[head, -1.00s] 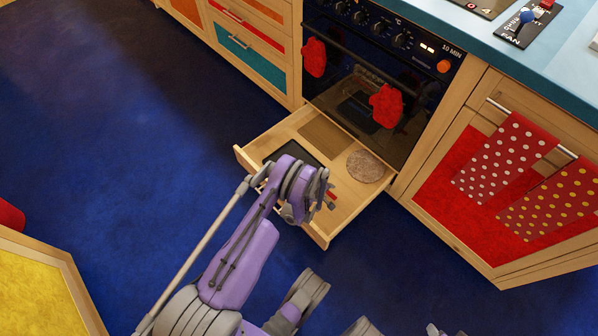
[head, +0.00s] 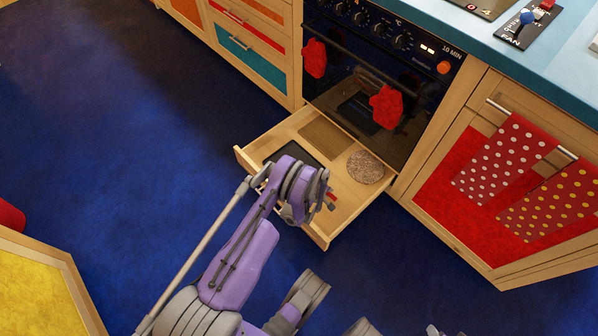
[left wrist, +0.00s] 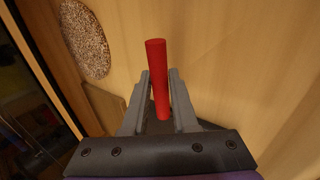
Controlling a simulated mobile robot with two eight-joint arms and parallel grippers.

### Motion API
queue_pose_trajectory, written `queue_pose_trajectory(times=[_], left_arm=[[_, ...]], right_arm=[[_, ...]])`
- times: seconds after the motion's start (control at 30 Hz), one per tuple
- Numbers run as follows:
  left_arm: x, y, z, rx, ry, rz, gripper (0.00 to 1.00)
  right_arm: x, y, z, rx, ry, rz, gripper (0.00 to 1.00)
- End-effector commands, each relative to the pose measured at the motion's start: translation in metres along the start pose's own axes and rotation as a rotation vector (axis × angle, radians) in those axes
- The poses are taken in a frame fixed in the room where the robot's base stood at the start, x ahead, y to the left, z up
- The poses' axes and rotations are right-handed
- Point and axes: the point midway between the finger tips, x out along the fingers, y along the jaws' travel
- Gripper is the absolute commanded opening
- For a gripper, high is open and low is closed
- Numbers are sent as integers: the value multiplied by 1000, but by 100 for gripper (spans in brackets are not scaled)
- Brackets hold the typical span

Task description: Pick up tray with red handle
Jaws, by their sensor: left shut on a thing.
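The red handle (left wrist: 157,80) stands between the two grey fingers of my left gripper (left wrist: 160,88) in the left wrist view. The fingers are shut on it. In the head view my left gripper (head: 328,199) is over the open drawer, with a bit of red showing at its fingers. A dark, flat tray (head: 291,152) lies in the drawer, mostly behind my left wrist. The join between handle and tray is hidden. My right gripper cannot be made out.
The wooden drawer (head: 323,236) is pulled out under the black oven (head: 345,70). A round speckled disc (head: 365,167) and a brown board (head: 325,136) lie in it. A red cabinet with dotted towels (head: 502,158) stands right. Blue floor is free at left.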

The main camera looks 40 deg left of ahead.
Motion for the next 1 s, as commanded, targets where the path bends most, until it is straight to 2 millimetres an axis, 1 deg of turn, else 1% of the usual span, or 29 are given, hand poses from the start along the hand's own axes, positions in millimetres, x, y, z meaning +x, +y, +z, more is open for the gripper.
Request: queue_pose_trajectory(times=[0.87,1.0], left_arm=[[0,1,0,1,1,1,0],[-6,4,0,1,1,1,0]], right_arm=[[0,0,0,0,0,0,45],[-1,0,0,0,0,0,45]])
